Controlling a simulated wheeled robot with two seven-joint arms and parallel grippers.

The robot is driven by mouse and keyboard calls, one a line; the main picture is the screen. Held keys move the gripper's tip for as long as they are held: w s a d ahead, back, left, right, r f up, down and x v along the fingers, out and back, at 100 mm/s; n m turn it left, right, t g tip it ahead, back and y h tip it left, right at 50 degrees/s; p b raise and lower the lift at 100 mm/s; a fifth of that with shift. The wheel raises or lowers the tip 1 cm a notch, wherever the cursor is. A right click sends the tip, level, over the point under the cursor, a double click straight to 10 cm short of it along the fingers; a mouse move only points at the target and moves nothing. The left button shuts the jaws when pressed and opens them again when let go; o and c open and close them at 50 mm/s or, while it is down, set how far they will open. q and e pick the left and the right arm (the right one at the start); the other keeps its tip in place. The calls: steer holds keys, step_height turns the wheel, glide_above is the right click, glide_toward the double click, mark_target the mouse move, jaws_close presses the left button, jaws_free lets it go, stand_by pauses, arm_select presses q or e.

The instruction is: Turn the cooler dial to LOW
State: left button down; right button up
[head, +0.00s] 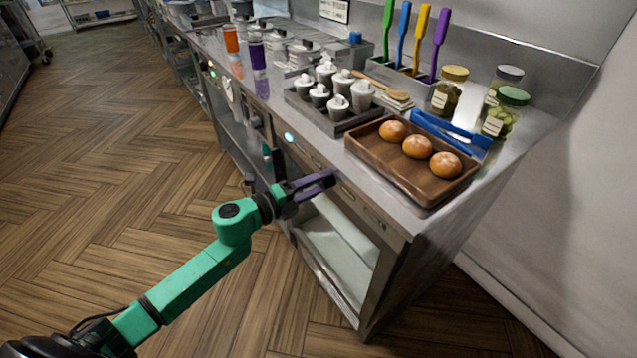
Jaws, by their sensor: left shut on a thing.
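My left gripper (315,187) reaches in from the left on a green arm, with its purple fingertips at the front control panel (362,205) just under the counter's edge. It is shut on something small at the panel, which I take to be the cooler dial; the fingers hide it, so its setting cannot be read. A lit blue spot (289,137) shows on the panel to the upper left of the gripper. Below is an open-looking bay with a pale interior (340,250), which seems to be the cooler. My right gripper is not in view.
On the steel counter are a wooden tray (382,173) with three buns, a dark caddy (318,118) of white-topped containers, blue tongs (452,132) and lidded jars (449,91). Coloured-handled tools stand behind. The wooden floor in front is clear.

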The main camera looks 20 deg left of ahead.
arm_select(q)
steer(key=shift+c, duration=1.6)
jaws_free()
